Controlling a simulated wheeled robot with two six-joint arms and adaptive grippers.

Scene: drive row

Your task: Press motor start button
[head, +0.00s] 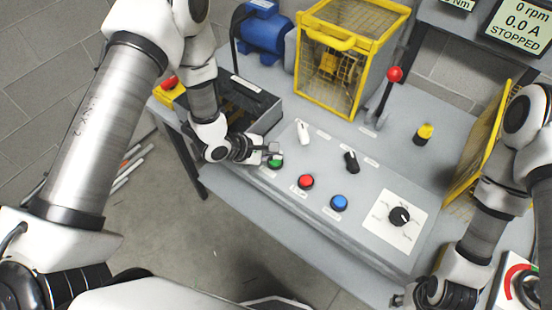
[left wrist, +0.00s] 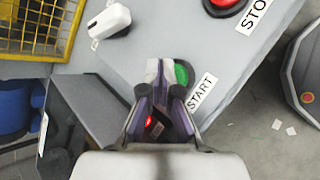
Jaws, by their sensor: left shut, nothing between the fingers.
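The green start button (head: 275,162) sits on the sloped grey control panel (head: 325,200). My left gripper (head: 272,150) is shut and empty, with its fingertips at the button and partly covering it in the head view. In the left wrist view the green button (left wrist: 181,74) shows just beside the shut fingertips (left wrist: 162,75), next to a START label (left wrist: 203,92). I cannot tell whether the tips touch it. The display (head: 520,25) reads 0 rpm, 0.0 A, STOPPED. My right gripper (head: 400,300) is at the bottom right, its fingers mostly hidden.
The red stop button (head: 306,181), blue button (head: 339,202), black dial (head: 399,215), white switch (head: 304,132) and black switch (head: 351,160) are on the panel. Behind stand a yellow cage (head: 345,55), a red-knobbed lever (head: 394,75) and a blue motor (head: 262,32).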

